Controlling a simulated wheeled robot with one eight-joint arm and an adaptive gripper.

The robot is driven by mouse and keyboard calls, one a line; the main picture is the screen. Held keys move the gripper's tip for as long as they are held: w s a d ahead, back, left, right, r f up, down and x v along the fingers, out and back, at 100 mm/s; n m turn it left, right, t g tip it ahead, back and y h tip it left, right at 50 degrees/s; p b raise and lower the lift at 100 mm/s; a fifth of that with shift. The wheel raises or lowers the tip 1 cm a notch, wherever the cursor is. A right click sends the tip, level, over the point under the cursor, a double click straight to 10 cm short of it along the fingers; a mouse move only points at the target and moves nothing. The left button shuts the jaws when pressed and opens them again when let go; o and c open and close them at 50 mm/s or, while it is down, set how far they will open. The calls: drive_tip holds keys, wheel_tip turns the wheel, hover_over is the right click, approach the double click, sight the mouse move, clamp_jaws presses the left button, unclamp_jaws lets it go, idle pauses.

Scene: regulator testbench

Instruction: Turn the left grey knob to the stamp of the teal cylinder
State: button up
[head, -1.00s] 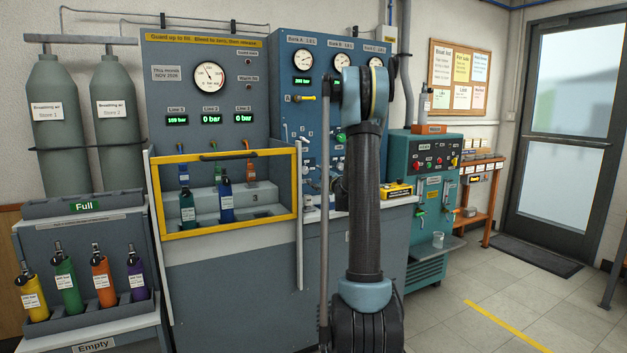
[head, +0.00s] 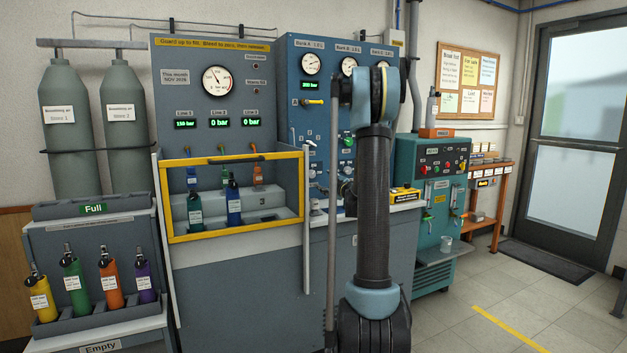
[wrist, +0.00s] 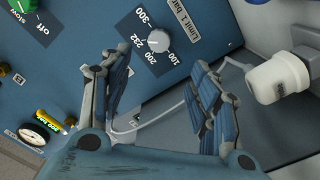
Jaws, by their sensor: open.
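A grey knob (wrist: 158,40) shows in the wrist view, on a blue panel with a dial marked 100, 200, 232 and 300. I cannot tell from this close view whether it is the left one. My gripper (wrist: 160,66) is open, its two blue-padded fingers on either side below the knob in the picture, nothing between them. The knob is not clearly visible in the head view, where my arm covers part of the blue panel (head: 310,130). The teal cylinder (head: 195,212) stands behind the yellow-framed guard at left; its label is too small to read.
A blue cylinder (head: 234,205) stands beside the teal one. In the wrist view, a white cylindrical fitting (wrist: 280,80) and a thin grey hose lie close to the right finger. A green knob (wrist: 5,13) is at the upper left. A rack of coloured cylinders stands at left.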

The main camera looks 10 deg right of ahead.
sight(312, 175)
drive_tip(key=x, duration=1.4)
drive_tip(key=c, duration=1.1)
